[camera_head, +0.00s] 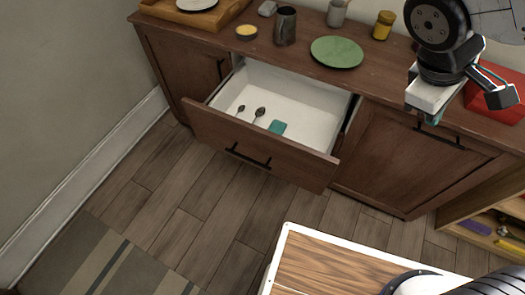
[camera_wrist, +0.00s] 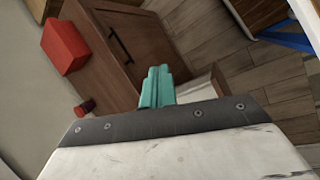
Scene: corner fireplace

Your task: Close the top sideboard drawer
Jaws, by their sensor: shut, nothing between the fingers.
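The top sideboard drawer (camera_head: 257,148) is pulled well out of the brown sideboard (camera_head: 160,52), left of its right-hand door. Its front has a black bar handle (camera_head: 247,157). Inside the white drawer lie two dark spoons (camera_head: 259,113) and a small teal item (camera_head: 277,127). My gripper (camera_head: 431,118) is up and to the right of the drawer, near the right part of the sideboard, apart from the drawer front. In the wrist view its teal fingers (camera_wrist: 157,87) are together and empty.
On the sideboard top stand a green plate (camera_head: 336,52), a dark cup (camera_head: 285,26), a yellow jar (camera_head: 383,25), a small bowl (camera_head: 246,32) and a red box (camera_head: 492,88). An open shelf (camera_head: 485,212) stands at right. Wooden floor (camera_head: 185,215) is clear before the drawer.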

